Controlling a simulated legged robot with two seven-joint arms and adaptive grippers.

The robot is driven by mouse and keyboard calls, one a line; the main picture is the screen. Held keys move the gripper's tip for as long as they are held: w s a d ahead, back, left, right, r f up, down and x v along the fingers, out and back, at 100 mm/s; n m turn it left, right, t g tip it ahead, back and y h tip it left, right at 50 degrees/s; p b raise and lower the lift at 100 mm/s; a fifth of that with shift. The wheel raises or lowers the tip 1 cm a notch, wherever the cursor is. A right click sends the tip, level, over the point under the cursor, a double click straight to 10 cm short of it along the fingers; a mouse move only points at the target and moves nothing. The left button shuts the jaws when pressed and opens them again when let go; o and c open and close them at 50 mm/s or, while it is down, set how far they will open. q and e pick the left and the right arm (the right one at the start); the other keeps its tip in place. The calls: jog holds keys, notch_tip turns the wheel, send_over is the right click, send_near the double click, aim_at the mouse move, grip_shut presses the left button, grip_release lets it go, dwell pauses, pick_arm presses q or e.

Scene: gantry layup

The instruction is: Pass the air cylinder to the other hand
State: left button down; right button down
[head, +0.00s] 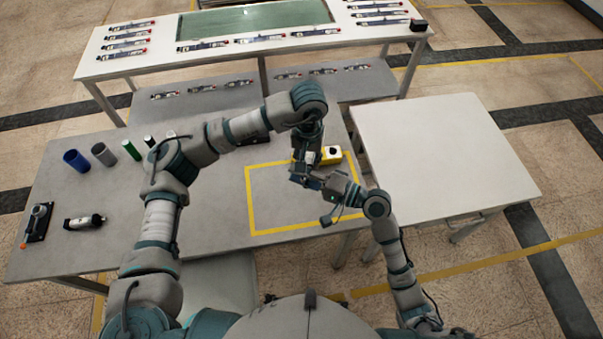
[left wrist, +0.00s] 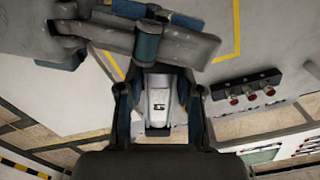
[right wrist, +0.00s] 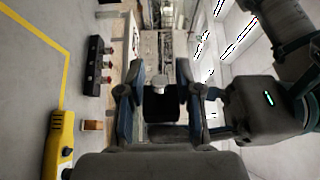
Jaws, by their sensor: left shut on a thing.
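The air cylinder (left wrist: 158,98), a silver body with a dark end, sits between the fingers of my left gripper (left wrist: 158,108), which is shut on it and holds it above the table. In the right wrist view a black end with a small silver tip (right wrist: 161,104) shows between the fingers of my right gripper (right wrist: 160,108). Those fingers stand apart on both sides of it, and I see no clear grip. In the head view my left gripper (head: 306,172) and right gripper (head: 325,185) meet closely and largely hide the cylinder.
Below is the grey table (head: 215,220) with a yellow taped rectangle (head: 250,205). A yellow box with a black button (head: 331,155) stands near the grippers. A black block with red knobs (left wrist: 246,88) is nearby. The white table (head: 440,150) is bare.

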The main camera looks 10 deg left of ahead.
pick_arm(q)
jog(key=c, duration=0.7)
grip_release()
jog(key=shift+a+r, duration=0.15)
jog(key=shift+a, duration=0.15)
jog(key=shift+d, duration=0.1)
